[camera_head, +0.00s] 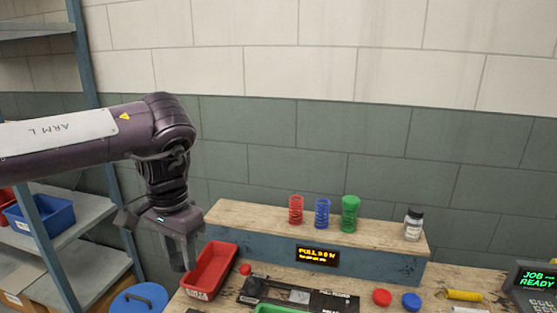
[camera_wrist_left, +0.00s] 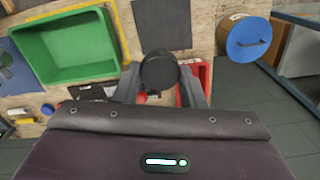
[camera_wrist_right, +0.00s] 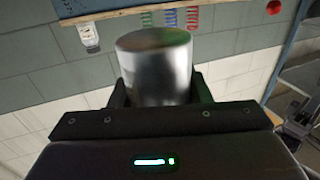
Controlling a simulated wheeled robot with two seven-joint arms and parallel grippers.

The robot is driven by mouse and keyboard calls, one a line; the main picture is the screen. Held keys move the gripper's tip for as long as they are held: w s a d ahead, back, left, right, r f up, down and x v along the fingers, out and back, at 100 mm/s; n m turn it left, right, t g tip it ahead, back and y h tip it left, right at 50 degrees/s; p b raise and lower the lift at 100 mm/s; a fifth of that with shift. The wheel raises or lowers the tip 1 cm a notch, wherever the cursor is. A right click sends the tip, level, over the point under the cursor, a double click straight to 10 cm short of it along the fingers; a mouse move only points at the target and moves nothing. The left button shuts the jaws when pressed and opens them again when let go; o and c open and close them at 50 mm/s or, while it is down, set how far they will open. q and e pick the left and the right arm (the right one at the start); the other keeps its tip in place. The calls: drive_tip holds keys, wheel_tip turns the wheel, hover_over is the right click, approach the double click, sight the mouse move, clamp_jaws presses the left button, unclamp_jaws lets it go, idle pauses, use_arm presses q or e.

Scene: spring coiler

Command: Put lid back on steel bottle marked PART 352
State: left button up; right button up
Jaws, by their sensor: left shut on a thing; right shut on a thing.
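My left gripper (camera_head: 180,258) hangs pointing down at the left of the bench, beside the red bin. In the left wrist view, my left gripper (camera_wrist_left: 160,92) is shut on a dark round piece that looks like the lid (camera_wrist_left: 158,70). In the right wrist view, my right gripper (camera_wrist_right: 156,92) is shut on a plain silver cylinder, seemingly the steel bottle (camera_wrist_right: 155,68). No PART 352 marking shows on the visible side. The right gripper and bottle are outside the head view. The lid and bottle are never seen together, so their spacing cannot be told.
A red bin (camera_head: 211,270) stands at the bench's left. Red (camera_head: 296,210), blue (camera_head: 322,213) and green (camera_head: 350,214) springs and a dark-capped jar (camera_head: 413,225) stand on the raised shelf. A green bin (camera_wrist_left: 65,48), blue round container (camera_wrist_left: 248,40) and display (camera_head: 535,282) are nearby.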

use_arm(q)
drive_tip(key=n, duration=0.5)
drive_tip(key=shift+a+r+n, duration=0.2)
drive_tip(key=shift+a+n, duration=0.1)
use_arm(e)
drive_tip(key=shift+m+h, duration=0.4)
drive_tip(key=shift+h, duration=0.2)
drive_tip(key=s, duration=0.2)
drive_tip(key=s+f, duration=0.1)
drive_tip(key=s, duration=0.2)
use_arm(q)
drive_tip(key=shift+w, duration=0.1)
use_arm(e)
drive_tip(key=w+a+n+g+y, duration=0.2)
drive_tip(key=w+a+n+y, duration=0.1)
drive_tip(key=a, duration=0.4)
drive_tip(key=w+a+n+g+y, duration=0.2)
drive_tip(key=w+a+n+y, duration=0.1)
drive_tip(key=a+n+y, duration=0.2)
drive_tip(key=a+r+y, duration=0.1)
drive_tip(key=a+y, duration=0.1)
drive_tip(key=y, duration=0.1)
drive_tip(key=shift+y, duration=0.3)
drive_tip(key=shift+w+f, duration=0.1)
